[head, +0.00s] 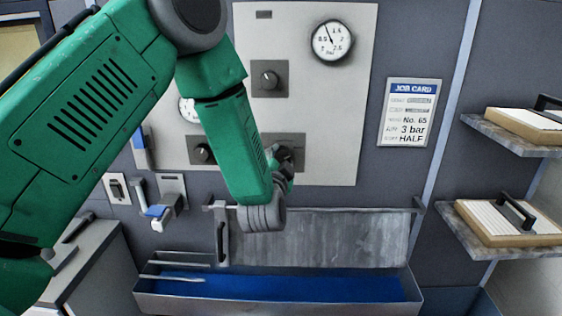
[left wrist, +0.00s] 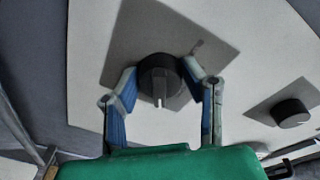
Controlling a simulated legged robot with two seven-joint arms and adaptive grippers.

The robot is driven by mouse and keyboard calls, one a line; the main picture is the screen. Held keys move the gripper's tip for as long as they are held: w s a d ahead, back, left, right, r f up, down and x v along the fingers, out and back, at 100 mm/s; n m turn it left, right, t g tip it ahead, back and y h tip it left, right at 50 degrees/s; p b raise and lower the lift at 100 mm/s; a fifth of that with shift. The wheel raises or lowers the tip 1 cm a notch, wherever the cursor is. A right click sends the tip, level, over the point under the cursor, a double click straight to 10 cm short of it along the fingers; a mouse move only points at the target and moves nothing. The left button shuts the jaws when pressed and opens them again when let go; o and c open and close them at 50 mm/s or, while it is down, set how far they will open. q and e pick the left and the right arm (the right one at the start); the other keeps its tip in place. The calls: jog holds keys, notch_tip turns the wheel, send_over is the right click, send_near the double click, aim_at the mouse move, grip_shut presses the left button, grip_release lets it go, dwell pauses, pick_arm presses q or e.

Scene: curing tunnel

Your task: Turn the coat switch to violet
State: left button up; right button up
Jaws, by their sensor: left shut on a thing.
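A dark round knob (left wrist: 157,82) with a pale pointer mark sits on a grey plate on the panel. In the left wrist view its mark points down the picture. My left gripper (left wrist: 160,84) has its blue-padded fingers on both sides of this knob, shut on it. In the head view the left gripper (head: 287,160) is at the lower right knob of the pale panel (head: 325,110), mostly hidden behind my green arm. Two more knobs show: an upper one (head: 268,79) and a lower left one (head: 203,152). No colour words are readable. My right gripper is not in view.
A pressure gauge (head: 332,41) is at the panel's top right, with a job card (head: 410,112) beside the panel. Below lies a trough of blue liquid (head: 280,287). Shelves with handled boards (head: 510,222) stand at right. A second gauge (head: 187,110) is partly hidden.

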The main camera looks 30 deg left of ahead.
pick_arm(q)
jog(key=n+b, duration=0.1)
jog(key=n, duration=0.1)
jog(key=n+b, duration=0.1)
jog(key=n, duration=0.1)
jog(key=shift+d+f, duration=0.1)
jog(key=shift+f, duration=0.25)
jog(key=shift+n+y+b, duration=0.3)
jog(key=shift+n+b, duration=0.95)
jog(key=shift+n, duration=0.65)
jog(key=o, duration=1.1)
jog(key=shift+o, duration=0.2)
jog(key=shift+r+t, duration=0.1)
jog(key=shift+t, duration=0.2)
